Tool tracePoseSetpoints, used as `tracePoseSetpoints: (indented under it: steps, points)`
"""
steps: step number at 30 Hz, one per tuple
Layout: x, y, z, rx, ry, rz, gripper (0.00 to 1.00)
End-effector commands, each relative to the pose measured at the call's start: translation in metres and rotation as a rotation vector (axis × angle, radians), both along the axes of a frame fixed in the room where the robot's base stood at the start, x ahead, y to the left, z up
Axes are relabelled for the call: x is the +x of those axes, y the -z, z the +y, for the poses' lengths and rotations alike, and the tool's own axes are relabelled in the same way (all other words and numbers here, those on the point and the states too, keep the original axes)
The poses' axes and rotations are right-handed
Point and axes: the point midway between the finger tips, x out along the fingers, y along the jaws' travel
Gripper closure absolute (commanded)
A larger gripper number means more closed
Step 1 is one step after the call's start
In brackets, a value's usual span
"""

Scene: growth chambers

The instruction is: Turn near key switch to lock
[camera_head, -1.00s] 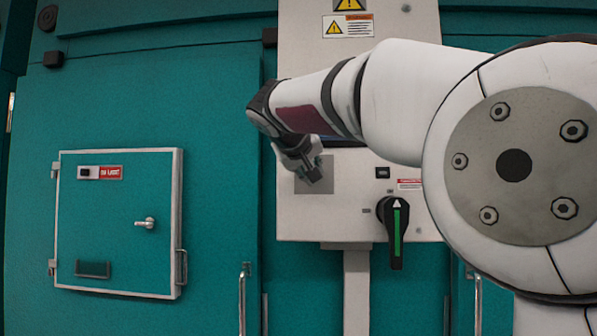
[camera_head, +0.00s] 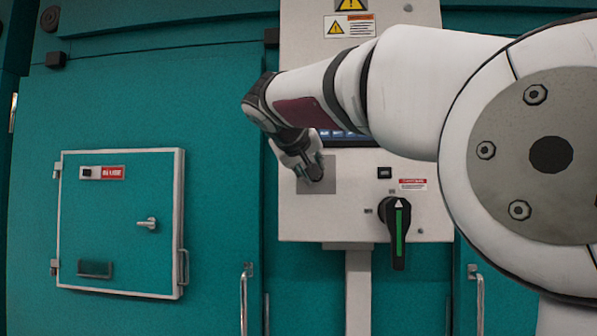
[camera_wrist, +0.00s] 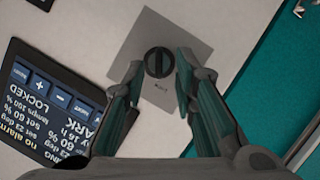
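In the wrist view the near key switch (camera_wrist: 158,62) is a round black knob with a raised bar, on a grey square plate (camera_wrist: 192,32). The bar runs nearly up and down in that view. My gripper (camera_wrist: 161,68) is open, with one finger on each side of the knob; gaps show between both fingers and the knob, and I cannot tell how far the tips are from the plate. In the head view my gripper (camera_head: 316,173) is in front of the grey plate (camera_head: 327,186) on the white control panel (camera_head: 310,220), and the knob is hidden.
A display (camera_wrist: 50,105) beside the plate reads "LOCKED". A black rotary handle with a green stripe (camera_head: 398,235) is at lower right of the panel. A small teal door (camera_head: 120,230) with an "IN USE" sign and door handles are on the teal wall.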

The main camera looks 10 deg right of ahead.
Motion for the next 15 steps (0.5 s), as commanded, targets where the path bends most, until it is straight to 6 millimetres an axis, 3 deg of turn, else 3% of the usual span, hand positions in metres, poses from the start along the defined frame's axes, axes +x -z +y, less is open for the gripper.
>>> tracePoseSetpoints:
  steps: [9,15]
  points:
    - [-0.053,-0.022,0.032,0.001,-0.005,-0.002,0.74]
    - [-0.075,-0.030,0.045,0.000,-0.004,0.000,0.74]
